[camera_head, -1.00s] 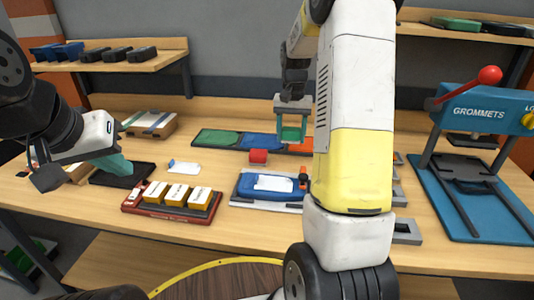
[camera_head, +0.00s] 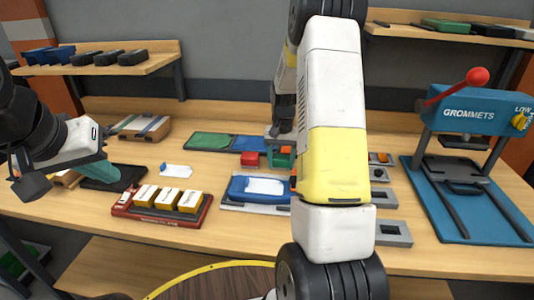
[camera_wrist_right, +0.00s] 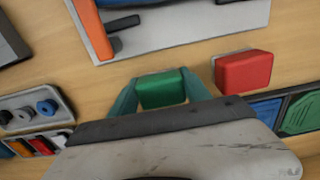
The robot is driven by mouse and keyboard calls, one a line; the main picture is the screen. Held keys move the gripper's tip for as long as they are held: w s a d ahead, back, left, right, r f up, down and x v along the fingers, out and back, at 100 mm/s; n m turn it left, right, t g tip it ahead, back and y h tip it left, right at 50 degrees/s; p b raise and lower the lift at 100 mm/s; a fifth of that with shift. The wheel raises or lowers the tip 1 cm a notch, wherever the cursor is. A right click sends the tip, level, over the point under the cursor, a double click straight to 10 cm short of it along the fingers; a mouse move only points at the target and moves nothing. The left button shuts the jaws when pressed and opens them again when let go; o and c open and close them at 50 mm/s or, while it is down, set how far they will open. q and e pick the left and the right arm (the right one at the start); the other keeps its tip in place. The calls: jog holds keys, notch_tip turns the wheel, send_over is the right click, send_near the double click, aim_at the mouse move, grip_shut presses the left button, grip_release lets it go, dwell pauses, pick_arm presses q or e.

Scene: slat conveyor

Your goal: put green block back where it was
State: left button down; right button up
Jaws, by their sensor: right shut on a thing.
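The green block (camera_wrist_right: 162,88) is between the fingers of my right gripper (camera_wrist_right: 160,84) in the wrist view. In the head view the green block (camera_head: 281,160) is low over the table, right of the red block (camera_head: 250,159); I cannot tell whether it touches the wood. The red block (camera_wrist_right: 243,72) stands beside it, apart, in the wrist view. My right gripper (camera_head: 281,153) is shut on the green block and partly hidden by my arm. My left gripper (camera_head: 124,178) is at the left, over a black tray (camera_head: 100,184); its jaw opening is unclear.
Green (camera_head: 207,144) and blue (camera_head: 249,144) mats lie behind the blocks. A blue clipboard-like item (camera_head: 258,188) on a grey plate lies in front. A red tray (camera_head: 160,215) holds yellow boxes. A grommet press (camera_head: 470,130) stands right.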

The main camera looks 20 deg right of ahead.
aim_at(281, 158)
jog(key=o, duration=1.3)
jog(key=shift+f, duration=0.1)
notch_tip(281, 158, up, 11)
jog(key=shift+r, duration=0.1)
jog(key=s+a+r+n+t+y, duration=0.1)
jog(key=s+a+r+n+t, duration=0.2)
jog(key=s+a+r, duration=0.7)
jog(key=shift+s+a+r+n+t+y, duration=0.2)
jog(key=shift+s+a+r+n+t, duration=0.35)
jog(key=shift+s, duration=1.95)
jog(key=shift+s+a+r+n+t+y, duration=0.2)
jog(key=shift+s+a+r+n+t, duration=0.4)
jog(key=shift+s, duration=1.95)
jog(key=shift+s+a+r+n+t+y, duration=0.35)
jog(key=shift+s+a, duration=0.4)
jog(key=shift+s, duration=1.75)
